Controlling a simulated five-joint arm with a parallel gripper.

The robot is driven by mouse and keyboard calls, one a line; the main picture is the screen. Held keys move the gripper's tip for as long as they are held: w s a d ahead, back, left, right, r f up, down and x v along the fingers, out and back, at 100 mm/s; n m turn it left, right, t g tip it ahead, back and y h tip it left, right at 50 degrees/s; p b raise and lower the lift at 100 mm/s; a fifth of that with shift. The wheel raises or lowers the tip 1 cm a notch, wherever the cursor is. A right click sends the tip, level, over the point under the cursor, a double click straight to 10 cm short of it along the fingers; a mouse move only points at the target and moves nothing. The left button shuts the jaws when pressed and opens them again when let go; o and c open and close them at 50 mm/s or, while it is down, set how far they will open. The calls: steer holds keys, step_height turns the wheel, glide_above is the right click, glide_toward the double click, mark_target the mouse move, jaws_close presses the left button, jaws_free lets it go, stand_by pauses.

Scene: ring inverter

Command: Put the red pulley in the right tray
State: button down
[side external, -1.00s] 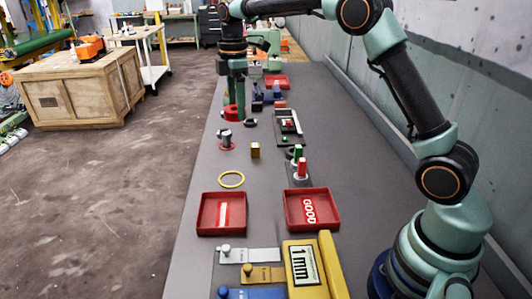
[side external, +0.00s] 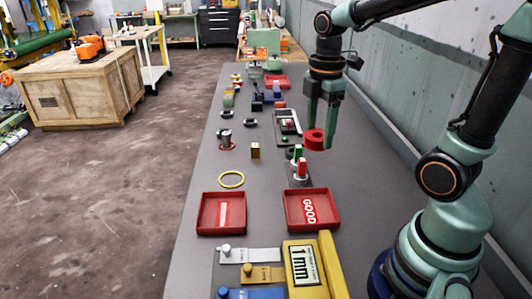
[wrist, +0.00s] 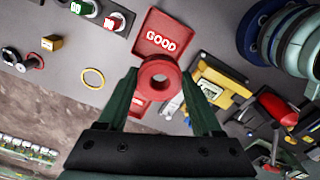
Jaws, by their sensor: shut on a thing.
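The red pulley (side external: 315,135) is a thick ring with a centre hole. My gripper (side external: 322,122) is shut on it and holds it above the bench, to the right of the small green and red posts. In the wrist view the pulley (wrist: 160,65) sits between my fingertips (wrist: 159,82). The right tray (side external: 334,218) is red, lettered GOOD, and stands nearer the camera than the pulley. It also shows in the wrist view (wrist: 149,28), above the pulley in the picture. The left tray (side external: 204,222) is red with a white label.
Green and red posts on a plate (side external: 300,181) stand just behind the right tray. A yellow ring (side external: 232,180), a brass block (side external: 255,151) and a yellow gauge with a 1 mm display (side external: 304,264) are nearby. The right of the bench is clear.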

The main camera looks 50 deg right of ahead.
mark_target(310, 211)
steer(key=f, duration=2)
steer(key=shift+s+f, duration=0.1)
steer(key=shift+s, duration=0.1)
steer(key=shift+f, duration=0.15)
steer(key=shift+c, duration=0.2)
jaws_free()
